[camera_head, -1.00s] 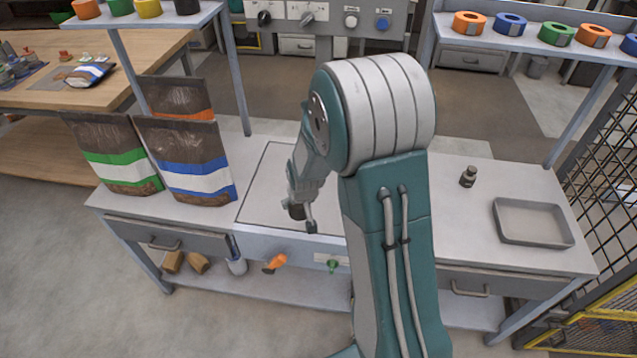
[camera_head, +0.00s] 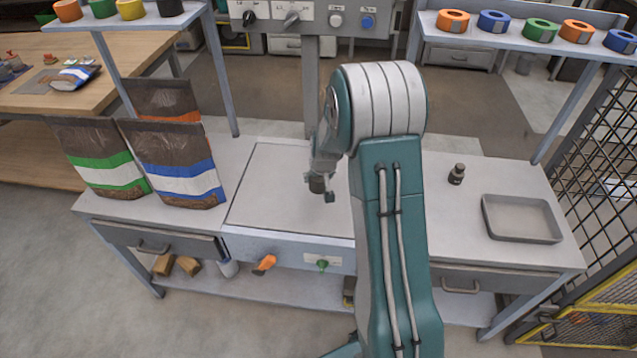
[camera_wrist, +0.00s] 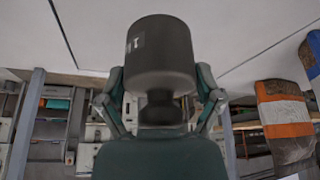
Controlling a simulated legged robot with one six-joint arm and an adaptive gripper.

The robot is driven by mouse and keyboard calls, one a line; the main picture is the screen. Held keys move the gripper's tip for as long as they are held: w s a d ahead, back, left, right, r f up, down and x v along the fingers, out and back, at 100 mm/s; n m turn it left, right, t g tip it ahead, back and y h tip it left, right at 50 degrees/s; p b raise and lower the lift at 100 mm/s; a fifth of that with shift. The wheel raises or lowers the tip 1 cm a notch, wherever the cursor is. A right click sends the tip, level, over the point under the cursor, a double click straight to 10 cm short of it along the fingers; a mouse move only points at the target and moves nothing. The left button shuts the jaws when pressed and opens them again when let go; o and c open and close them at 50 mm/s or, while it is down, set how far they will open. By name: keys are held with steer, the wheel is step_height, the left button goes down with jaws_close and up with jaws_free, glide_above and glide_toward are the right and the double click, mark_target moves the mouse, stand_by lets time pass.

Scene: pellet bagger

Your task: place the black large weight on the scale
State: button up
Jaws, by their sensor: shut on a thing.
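The black large weight (camera_wrist: 160,58) fills the upper middle of the wrist view, its narrow knob toward my gripper. My gripper (camera_wrist: 160,105) is shut on it, with one finger on each side. In the head view the weight (camera_head: 317,185) shows as a small dark cylinder under my wrist. It appears over the scale's flat grey plate (camera_head: 265,205) in the middle of the bench. I cannot tell how high above the plate it is. My arm hides the plate's right part.
A smaller dark weight (camera_head: 457,174) stands on the bench to the right, beside a grey tray (camera_head: 522,219). Filled bags (camera_head: 180,165) stand left of the plate. A post (camera_head: 311,90) rises behind it. Orange and green knobs (camera_head: 265,263) are on the front panel.

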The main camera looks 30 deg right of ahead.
steer(key=w+f, duration=0.3)
steer(key=f, duration=0.1)
steer(key=shift+d, duration=0.25)
steer(key=shift+w+d+f, duration=0.45)
steer(key=shift+d+f, duration=0.05)
steer(key=shift+f, duration=0.1)
step_height(320, 180, down, 2)
steer(key=shift+f, duration=0.2)
steer(key=shift+a+f, duration=0.15)
steer(key=shift+f, duration=0.1)
steer(key=shift+f, duration=0.1)
steer(key=o, duration=1.1)
steer(key=shift+f, duration=0.1)
